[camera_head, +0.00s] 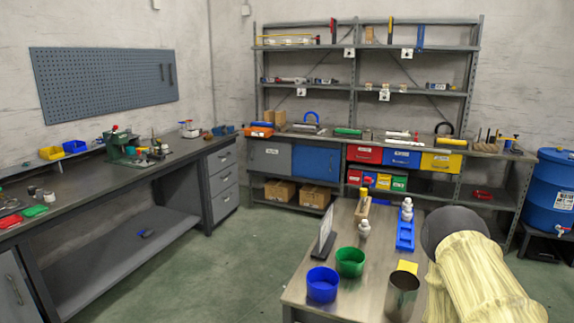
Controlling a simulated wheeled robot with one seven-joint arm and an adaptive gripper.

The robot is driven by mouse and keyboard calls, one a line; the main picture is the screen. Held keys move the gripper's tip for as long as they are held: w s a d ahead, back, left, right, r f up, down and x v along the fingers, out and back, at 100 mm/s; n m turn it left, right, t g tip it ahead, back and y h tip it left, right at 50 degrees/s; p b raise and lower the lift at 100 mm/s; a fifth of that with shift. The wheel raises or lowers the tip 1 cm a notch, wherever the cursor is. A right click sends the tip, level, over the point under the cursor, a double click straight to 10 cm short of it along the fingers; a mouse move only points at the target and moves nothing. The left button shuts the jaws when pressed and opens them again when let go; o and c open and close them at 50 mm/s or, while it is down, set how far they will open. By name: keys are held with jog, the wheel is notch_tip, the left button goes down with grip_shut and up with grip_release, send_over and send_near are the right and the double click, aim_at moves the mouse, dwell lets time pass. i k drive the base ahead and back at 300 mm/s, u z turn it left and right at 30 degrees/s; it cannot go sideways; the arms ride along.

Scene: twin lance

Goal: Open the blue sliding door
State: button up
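The blue sliding door (316,163) is a flat blue panel in the low cabinet under the back workbench. It stands to the right of a grey door panel (270,157). The two panels together cover the cabinet front, and no open gap shows between them. A small pale label is on the blue panel, too small to read. Part of my arm, with a pale cover and a dark round joint, shows at the lower right. My gripper's fingers are not in view, and the arm is far from the door.
A table (299,294) with a blue bowl (322,285), a green bowl (350,262) and a metal cup (402,294) stands in front. Cardboard boxes (280,191) sit below the cabinet. A workbench (105,180) runs along the left. Green floor (245,235) is clear before the cabinet.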

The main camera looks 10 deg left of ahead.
aim_at(315, 163)
jog(key=u, duration=0.55)
jog(key=k, duration=0.65)
jog(key=u, duration=0.55)
jog(key=i, duration=3.25)
jog(key=z, duration=1.15)
jog(key=i, duration=3.7)
jog(key=z, duration=0.05)
